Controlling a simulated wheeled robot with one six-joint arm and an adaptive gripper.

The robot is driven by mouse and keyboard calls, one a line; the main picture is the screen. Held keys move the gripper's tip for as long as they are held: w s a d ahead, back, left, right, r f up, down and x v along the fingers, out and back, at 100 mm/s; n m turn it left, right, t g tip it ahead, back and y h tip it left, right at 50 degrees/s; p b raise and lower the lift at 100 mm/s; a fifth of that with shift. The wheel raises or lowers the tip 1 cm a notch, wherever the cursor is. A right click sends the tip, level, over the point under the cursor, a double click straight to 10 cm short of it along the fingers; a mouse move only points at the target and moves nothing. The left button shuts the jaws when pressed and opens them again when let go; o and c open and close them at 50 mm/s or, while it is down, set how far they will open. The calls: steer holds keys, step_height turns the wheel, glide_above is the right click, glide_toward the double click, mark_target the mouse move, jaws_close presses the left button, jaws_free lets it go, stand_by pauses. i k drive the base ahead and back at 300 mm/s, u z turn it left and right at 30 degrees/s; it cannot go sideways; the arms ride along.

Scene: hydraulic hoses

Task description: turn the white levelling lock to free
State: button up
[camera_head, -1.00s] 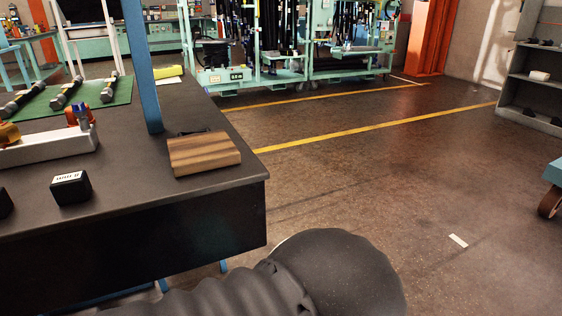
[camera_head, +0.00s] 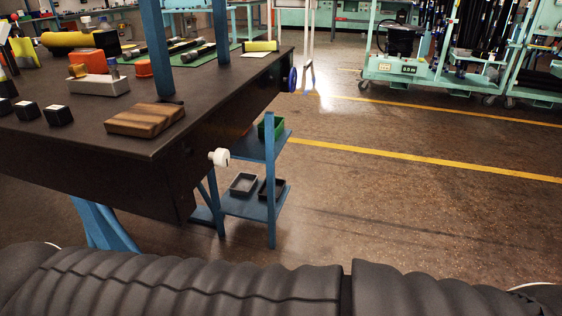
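A white knob (camera_head: 219,157), which looks like the white levelling lock, sticks out from the dark end face of the workbench (camera_head: 120,180), below the tabletop edge. Its turned position and any markings are too small to read. A blue round handwheel (camera_head: 292,80) sits farther along the same side of the bench. My gripper is not in view. A dark ribbed part, likely my own arm cover, fills the bottom of the view, well apart from the knob.
A wooden block (camera_head: 145,120) lies near the bench corner, with black boxes (camera_head: 57,115) to its left. A blue shelf stand (camera_head: 255,205) with trays stands right beside the knob. Teal hose carts (camera_head: 420,75) stand at the back right. The floor at right is clear.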

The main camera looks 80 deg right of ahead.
mark_target(220, 157)
steer(key=z, duration=3.3)
steer(key=k, duration=0.75)
steer(key=u, duration=1.25)
